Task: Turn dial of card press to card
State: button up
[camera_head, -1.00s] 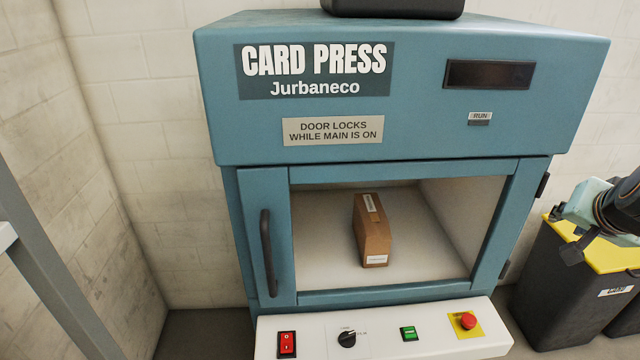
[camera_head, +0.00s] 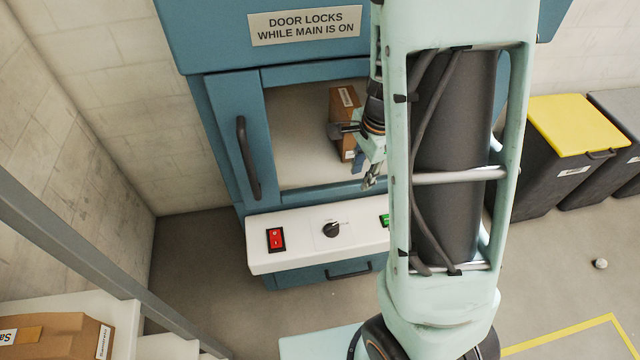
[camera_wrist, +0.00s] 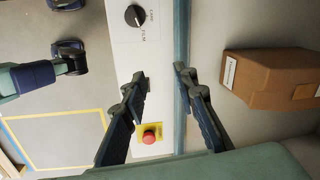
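The card press (camera_head: 222,150) is a blue cabinet with a white control panel (camera_head: 290,249) along its lower front. Its black dial (camera_head: 331,229) sits on the panel, right of the red main switch (camera_head: 276,239). In the wrist view the dial (camera_wrist: 134,15) is at the top, beside CARD and FILM labels; its pale mark seems to face FILM. My gripper (camera_wrist: 160,73) is open and empty, its fingers apart, with the dial beyond the fingertips. In the head view my gripper (camera_head: 370,180) is before the door window, above and right of the dial, partly hidden by my arm.
A red emergency stop (camera_wrist: 149,137) on yellow and a partly hidden green button (camera_head: 384,220) share the panel. A brown box (camera_wrist: 270,78) shows inside the press. The door handle (camera_head: 249,158) is left. A yellow-lidded bin (camera_head: 575,125) stands right.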

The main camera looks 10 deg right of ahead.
jog(key=n+g, duration=0.1)
jog(key=g, duration=0.1)
send_over(332, 226)
notch_tip(332, 226, down, 5)
notch_tip(332, 226, down, 11)
jog(key=shift+r+b, duration=0.1)
jog(key=shift+b, duration=1.15)
jog(key=shift+n, duration=0.3)
jog(key=shift+c, duration=0.7)
grip_shut()
